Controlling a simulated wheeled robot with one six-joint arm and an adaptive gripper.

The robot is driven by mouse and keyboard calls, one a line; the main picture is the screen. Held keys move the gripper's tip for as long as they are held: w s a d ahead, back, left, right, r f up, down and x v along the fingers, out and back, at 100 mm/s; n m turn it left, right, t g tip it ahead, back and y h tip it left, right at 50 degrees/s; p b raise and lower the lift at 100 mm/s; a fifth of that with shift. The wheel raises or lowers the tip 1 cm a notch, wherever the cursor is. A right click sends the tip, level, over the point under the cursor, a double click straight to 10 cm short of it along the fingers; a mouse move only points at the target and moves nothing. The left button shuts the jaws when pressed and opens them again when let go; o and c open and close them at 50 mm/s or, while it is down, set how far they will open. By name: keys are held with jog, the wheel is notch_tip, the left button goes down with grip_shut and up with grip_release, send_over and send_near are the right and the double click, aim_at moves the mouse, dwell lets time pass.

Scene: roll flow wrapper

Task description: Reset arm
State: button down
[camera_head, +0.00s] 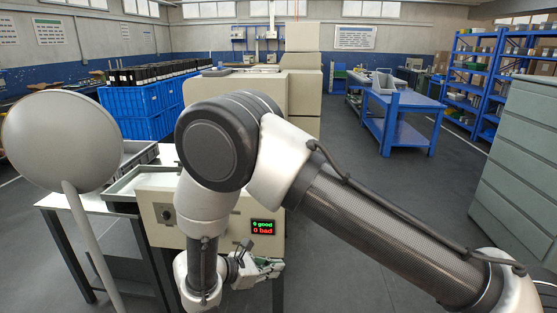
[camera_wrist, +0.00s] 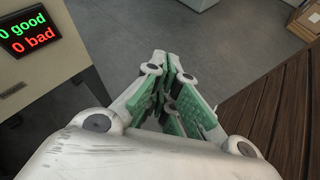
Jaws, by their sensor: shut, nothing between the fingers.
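My arm crosses the middle of the head view, bent at a large joint, with its forearm pointing down. My gripper (camera_head: 274,268) is at the end, beside the beige machine (camera_head: 165,213) and near its small display. In the wrist view my gripper (camera_wrist: 178,78) has its green-padded fingers together, with nothing between them. It is over open floor, and it touches nothing that I can see. Part of the machine is hidden behind my arm.
The display (camera_head: 262,227) reads green "good" and red "bad" counts. A grey tray (camera_head: 128,184) and white table (camera_head: 85,201) stand left. Blue crates (camera_head: 130,115) are behind. A grey drawer cabinet (camera_head: 520,160) stands right. A brown wooden surface (camera_wrist: 285,115) is right of my gripper. Floor between is clear.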

jog(key=s+d+r+m+g+y, duration=0.2)
jog(key=d+r+m+g, duration=0.3)
jog(key=d+r, duration=0.4)
jog(key=s+d+r+m+g+y, duration=0.2)
jog(key=d+r+m, duration=0.4)
jog(key=d+r, duration=0.3)
jog(key=s+d+r+m+t+y, duration=0.2)
jog(key=s+d+r+m+y, duration=0.1)
jog(key=s+d+r+m, duration=0.3)
jog(key=s+d+r+m+t+y, duration=0.2)
jog(key=s+d+r+m, duration=0.4)
jog(key=d+r, duration=0.4)
jog(key=d+y, duration=0.1)
jog(key=d, duration=0.3)
jog(key=shift+s+r+t, duration=0.3)
jog(key=shift+t, duration=0.1)
